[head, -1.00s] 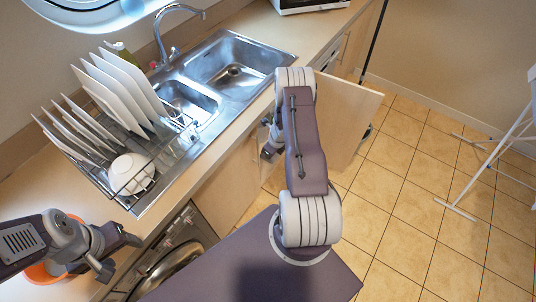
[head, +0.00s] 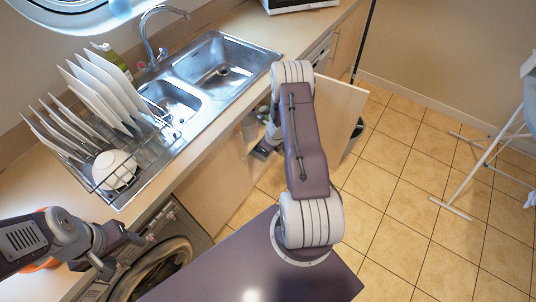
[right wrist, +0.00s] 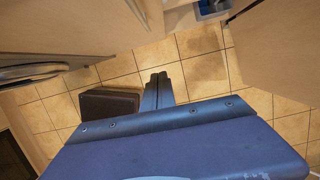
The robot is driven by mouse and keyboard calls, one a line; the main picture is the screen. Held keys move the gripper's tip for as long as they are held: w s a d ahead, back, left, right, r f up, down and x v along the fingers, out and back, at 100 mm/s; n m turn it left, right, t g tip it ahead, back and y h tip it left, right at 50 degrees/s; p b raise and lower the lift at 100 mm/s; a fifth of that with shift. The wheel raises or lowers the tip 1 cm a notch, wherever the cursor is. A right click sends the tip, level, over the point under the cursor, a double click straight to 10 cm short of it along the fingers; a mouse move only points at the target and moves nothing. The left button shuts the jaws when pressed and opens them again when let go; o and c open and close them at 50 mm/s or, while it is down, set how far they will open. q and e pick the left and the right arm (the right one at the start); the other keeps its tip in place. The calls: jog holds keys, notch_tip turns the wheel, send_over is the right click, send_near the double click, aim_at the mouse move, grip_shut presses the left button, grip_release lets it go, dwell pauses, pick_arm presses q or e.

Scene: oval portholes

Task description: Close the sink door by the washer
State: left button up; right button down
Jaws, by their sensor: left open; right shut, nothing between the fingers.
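The sink cabinet's door by the washer (head: 215,187) is a pale wood panel beside the round-windowed washer (head: 160,268). It stands at or near the cabinet front; I cannot tell how far ajar it is. It also shows at the upper left of the right wrist view (right wrist: 75,30). My right gripper (right wrist: 158,80) is shut and empty, over the floor in front of the cabinet gap. In the head view my own arm partly hides it. My left gripper (head: 121,255) is open and empty, by the counter edge above the washer.
The other sink door (head: 343,108) stands wide open, right of my right arm; it also shows in the right wrist view (right wrist: 280,50). A dish rack (head: 110,160) and sink (head: 215,70) are on the counter. Tiled floor is clear at right, before a white rack (head: 490,155).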

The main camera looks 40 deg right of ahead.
jog(key=shift+r+p, duration=1.1)
jog(key=shift+r, duration=2.6)
jog(key=w+a+r+t, duration=0.1)
jog(key=w+a+r, duration=0.35)
jog(key=r, duration=0.25)
jog(key=w+a+r+t, duration=0.2)
jog(key=w+a+r, duration=0.25)
jog(key=r, duration=0.25)
jog(key=s+a+r+m+t+h, duration=0.1)
jog(key=s+a+r+m+h, duration=0.1)
jog(key=a+r+m, duration=0.55)
pick_arm(q)
jog(key=shift+w+a+r, duration=0.75)
jog(key=shift+w+r, duration=0.05)
jog(key=shift+r, duration=0.05)
pick_arm(e)
jog(key=s+a+f+m+g, duration=0.1)
jog(key=s+m+g, duration=0.1)
jog(key=s+m, duration=0.8)
jog(key=s+a+f+m+g+y, duration=0.1)
jog(key=s+m, duration=0.9)
jog(key=m, duration=1.2)
jog(key=shift+a+f+g, duration=0.45)
jog(key=shift+a+g, duration=0.1)
jog(key=shift+g, duration=0.75)
